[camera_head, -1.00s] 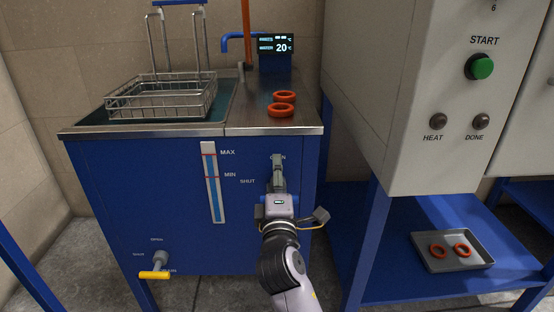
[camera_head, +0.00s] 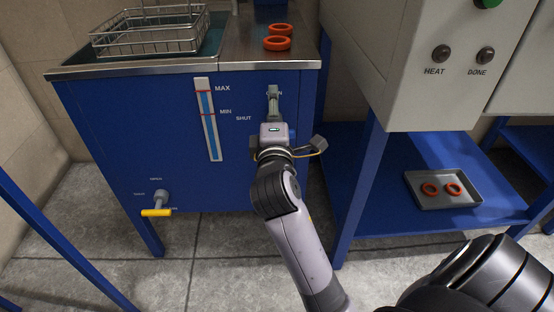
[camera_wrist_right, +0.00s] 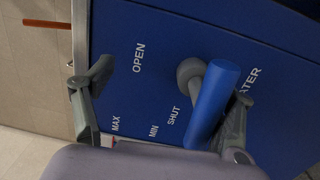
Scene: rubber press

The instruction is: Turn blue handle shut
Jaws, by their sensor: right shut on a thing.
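The blue handle (camera_wrist_right: 212,103) is a thick blue bar on a grey stem, on the front of the blue tank (camera_head: 150,140). In the right wrist view its lower end lies near the printed word SHUT; the word OPEN is farther left. In the head view the handle is mostly hidden by my right gripper (camera_head: 273,100), which is at the tank front. In the right wrist view the gripper's fingers stand on either side of the picture, with the bar close against the right finger. The gripper is shut on the handle. My left gripper is not in view.
A wire basket (camera_head: 150,32) sits in the sink on top, beside orange rings (camera_head: 278,43). A yellow-handled valve (camera_head: 157,212) is low on the tank. A grey press cabinet (camera_head: 420,100) and a tray (camera_head: 463,202) with rings on a blue shelf are right.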

